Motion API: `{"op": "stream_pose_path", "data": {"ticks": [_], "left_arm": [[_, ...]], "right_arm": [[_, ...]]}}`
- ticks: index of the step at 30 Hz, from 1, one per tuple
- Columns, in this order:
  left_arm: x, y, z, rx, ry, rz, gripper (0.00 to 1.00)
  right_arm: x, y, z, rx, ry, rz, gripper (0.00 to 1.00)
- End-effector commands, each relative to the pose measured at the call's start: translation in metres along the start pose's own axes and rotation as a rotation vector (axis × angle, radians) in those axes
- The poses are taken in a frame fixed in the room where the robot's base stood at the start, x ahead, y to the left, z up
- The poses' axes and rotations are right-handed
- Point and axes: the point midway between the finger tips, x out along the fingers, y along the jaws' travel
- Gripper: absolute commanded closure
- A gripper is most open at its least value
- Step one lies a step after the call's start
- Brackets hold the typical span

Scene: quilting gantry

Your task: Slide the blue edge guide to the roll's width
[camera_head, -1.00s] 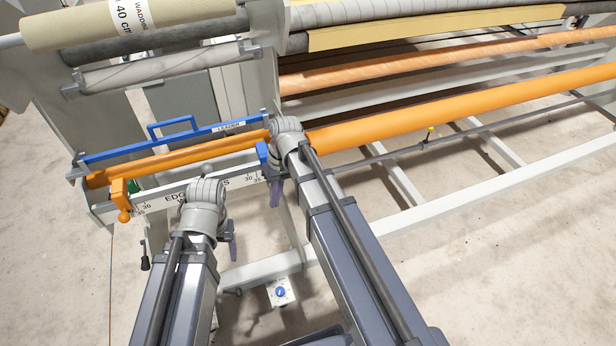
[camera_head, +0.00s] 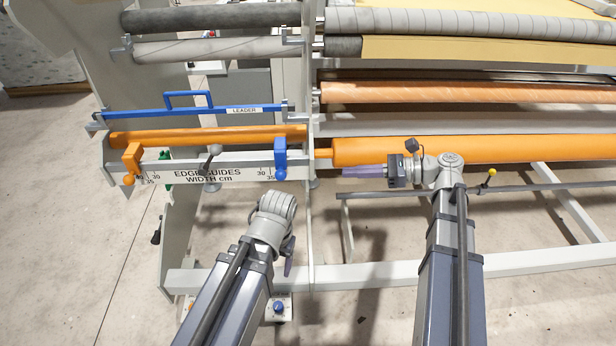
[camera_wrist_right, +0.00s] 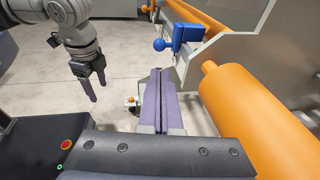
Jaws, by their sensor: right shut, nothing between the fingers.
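The blue edge guide (camera_head: 281,158) hangs on the white scale rail (camera_head: 222,173) near its right end, just right of the 30 and 35 marks. Its blue ball knob shows in the right wrist view (camera_wrist_right: 159,45). The orange roll (camera_head: 215,137) lies behind the rail, and an orange guide (camera_head: 132,157) sits near the left marks. My right gripper (camera_head: 346,171) is shut and empty, pointing left, to the right of the blue guide and apart from it. Its closed fingers show in the right wrist view (camera_wrist_right: 162,72). My left gripper (camera_head: 288,266) hangs below the rail; its fingers look apart in the right wrist view (camera_wrist_right: 98,93).
A blue leader bar (camera_head: 200,113) with a handle runs above the roll. An upright frame plate (camera_head: 308,90) stands between roll and the larger orange roller (camera_head: 400,150) on the right. A black-handled lever (camera_head: 214,160) stands at the rail's middle. A lower white beam (camera_head: 375,275) crosses below.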

Motion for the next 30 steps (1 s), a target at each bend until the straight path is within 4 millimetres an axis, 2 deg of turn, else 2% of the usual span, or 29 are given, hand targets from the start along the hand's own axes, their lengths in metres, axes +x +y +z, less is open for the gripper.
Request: {"op": "stream_pose_path", "data": {"ticks": [5, 21, 30], "left_arm": [[0.003, 0.000, 0.000, 0.000, 0.000, 0.000, 0.31], [0.023, 0.001, -0.001, 0.001, 0.000, -0.004, 0.31], [0.026, 0.002, -0.002, 0.001, 0.000, -0.005, 0.31]], "right_arm": [[0.013, 0.001, -0.001, -0.002, 0.002, 0.002, 1.00], [0.115, 0.001, -0.002, -0.004, 0.003, 0.003, 1.00], [0.139, 0.000, -0.001, -0.004, 0.003, 0.001, 1.00]]}}
